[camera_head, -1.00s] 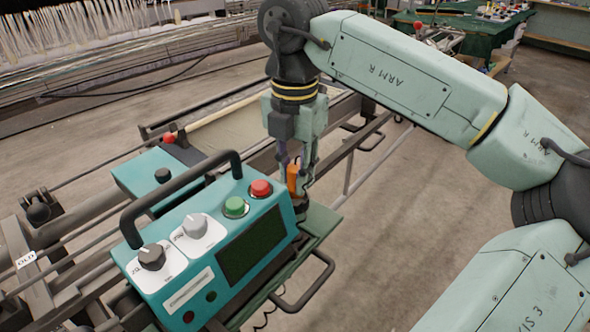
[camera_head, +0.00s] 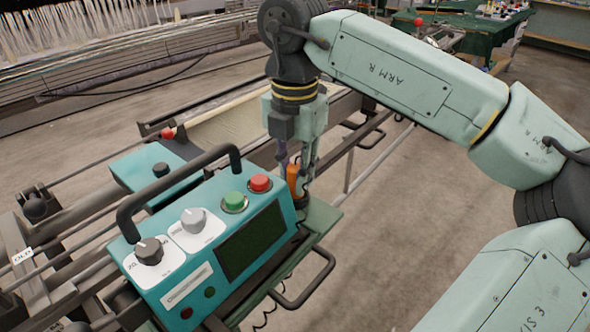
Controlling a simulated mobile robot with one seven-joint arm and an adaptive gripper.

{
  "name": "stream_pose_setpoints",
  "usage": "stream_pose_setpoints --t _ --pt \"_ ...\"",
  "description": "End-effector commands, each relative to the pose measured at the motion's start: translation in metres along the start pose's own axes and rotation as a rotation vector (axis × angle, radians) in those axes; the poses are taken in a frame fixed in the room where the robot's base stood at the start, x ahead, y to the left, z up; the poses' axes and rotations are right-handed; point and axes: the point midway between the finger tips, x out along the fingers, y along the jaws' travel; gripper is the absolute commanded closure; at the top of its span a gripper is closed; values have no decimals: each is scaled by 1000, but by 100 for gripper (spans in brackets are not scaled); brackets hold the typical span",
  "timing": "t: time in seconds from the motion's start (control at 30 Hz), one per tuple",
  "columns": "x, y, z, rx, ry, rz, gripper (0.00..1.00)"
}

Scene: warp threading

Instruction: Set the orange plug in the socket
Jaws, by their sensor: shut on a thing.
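The orange plug (camera_head: 292,178) stands roughly upright between the fingers of my gripper (camera_head: 293,170), behind the right end of the teal control box. My gripper points down and is shut on it. The socket cannot be made out clearly. I cannot tell whether the plug touches or sits in anything below.
The teal control box (camera_head: 170,292) with knobs, a green button (camera_head: 234,202), a red button (camera_head: 260,183) and a black handle (camera_head: 130,215) stands close in front. Dark rails and a wire handle (camera_head: 305,285) lie around it. Bare floor is at the right.

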Motion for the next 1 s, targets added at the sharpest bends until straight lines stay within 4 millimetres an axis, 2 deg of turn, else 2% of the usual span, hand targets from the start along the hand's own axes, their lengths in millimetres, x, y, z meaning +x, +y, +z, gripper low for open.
stream_pose_setpoints --t 1.0 --pt "12 0 0 0 0 0 100"
